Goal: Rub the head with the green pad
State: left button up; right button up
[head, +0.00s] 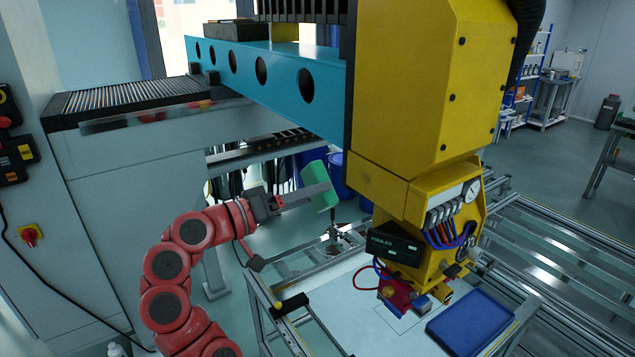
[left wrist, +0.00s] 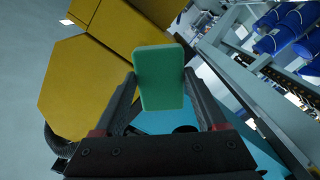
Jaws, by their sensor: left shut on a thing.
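The green pad (head: 319,184) is a block held at the end of my left gripper (head: 306,194). In the left wrist view the pad (left wrist: 160,78) stands between the two dark fingers of the left gripper (left wrist: 160,108), which are shut on it. The yellow machine head (head: 425,205) hangs from the gantry, with a gauge, hoses and a red-and-blue lower end (head: 397,293). The pad is left of the head, with a visible gap in the picture. Yellow housing (left wrist: 85,80) also shows behind the pad in the left wrist view. My right gripper is not visible.
A teal beam (head: 285,75) with round holes crosses above my left arm. Below the head is a framed table with a pale panel (head: 335,310) and a blue tray (head: 480,322). Metal rails extend to the right. A grey cabinet (head: 130,170) stands at the left.

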pick_arm(q)
jog(key=x, duration=0.6)
jog(key=shift+s+r, duration=0.15)
jog(key=shift+r, duration=0.05)
jog(key=shift+x, duration=0.85)
dwell(0.6)
jog(key=shift+s+d+b, duration=0.55)
jog(key=shift+s+d, duration=0.3)
jog(key=shift+s, duration=0.3)
jog(key=shift+s+d, duration=0.25)
jog(key=shift+s, duration=0.25)
jog(key=shift+d, duration=0.1)
